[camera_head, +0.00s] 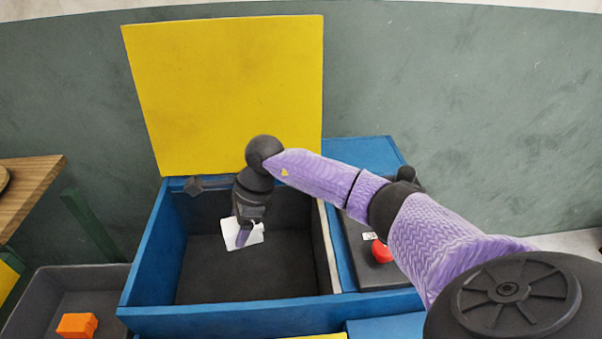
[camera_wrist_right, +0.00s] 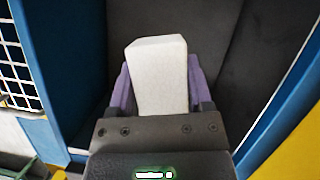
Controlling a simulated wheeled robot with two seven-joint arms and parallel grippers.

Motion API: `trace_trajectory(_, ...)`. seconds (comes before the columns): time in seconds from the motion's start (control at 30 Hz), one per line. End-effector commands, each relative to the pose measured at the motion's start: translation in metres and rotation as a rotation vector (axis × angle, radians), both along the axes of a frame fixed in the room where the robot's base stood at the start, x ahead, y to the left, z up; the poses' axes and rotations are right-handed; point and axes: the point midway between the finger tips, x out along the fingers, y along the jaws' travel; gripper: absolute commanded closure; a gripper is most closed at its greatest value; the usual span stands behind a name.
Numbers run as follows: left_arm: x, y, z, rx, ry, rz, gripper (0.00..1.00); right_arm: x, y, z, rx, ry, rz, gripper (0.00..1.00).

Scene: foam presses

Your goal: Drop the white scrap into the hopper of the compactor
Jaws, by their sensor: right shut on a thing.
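The white scrap (camera_head: 240,238) is a pale block held in my right gripper (camera_head: 243,236). In the right wrist view the scrap (camera_wrist_right: 158,75) stands out between the two purple fingers of the gripper (camera_wrist_right: 158,85), which are shut on it. The compactor (camera_head: 140,275) is a blue box with a dark, open hopper (camera_head: 215,280) and a raised yellow lid (camera_head: 230,90). In the head view, my right gripper and the scrap are over the hopper opening, inside its outline. How far they are above its floor I cannot tell. My left gripper is not in view.
A red button (camera_head: 381,251) sits on a dark panel right of the hopper. A grey bin (camera_head: 40,290) with an orange block (camera_head: 77,325) stands at the left, below a wooden table (camera_head: 30,195). The hopper floor looks bare where visible.

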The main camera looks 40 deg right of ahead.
Motion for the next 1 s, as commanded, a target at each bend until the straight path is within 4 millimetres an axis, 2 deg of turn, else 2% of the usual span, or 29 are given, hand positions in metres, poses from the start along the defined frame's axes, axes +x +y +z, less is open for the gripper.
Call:
trace_trajectory(0.07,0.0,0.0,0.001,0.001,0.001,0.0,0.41,0.0,0.0,0.001,0.0,0.0,0.0,0.91)
trace_trajectory(0.1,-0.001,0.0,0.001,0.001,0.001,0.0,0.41,0.0,0.0,0.001,0.0,0.0,0.001,0.27)
trace_trajectory(0.23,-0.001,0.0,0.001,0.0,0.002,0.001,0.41,0.0,0.0,0.001,0.0,0.0,0.001,0.0)
trace_trajectory(0.5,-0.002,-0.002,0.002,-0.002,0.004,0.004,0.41,0.0,-0.002,0.007,0.0,-0.001,0.001,0.0)
trace_trajectory(0.57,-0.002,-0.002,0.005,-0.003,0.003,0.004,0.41,-0.002,-0.006,0.018,-0.001,-0.003,0.001,0.0)
trace_trajectory(0.8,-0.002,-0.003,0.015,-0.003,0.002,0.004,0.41,-0.01,-0.027,0.073,-0.001,-0.003,0.001,0.0)
trace_trajectory(1.0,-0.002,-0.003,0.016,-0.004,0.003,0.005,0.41,-0.014,-0.035,0.093,0.0,-0.001,0.0,0.0)
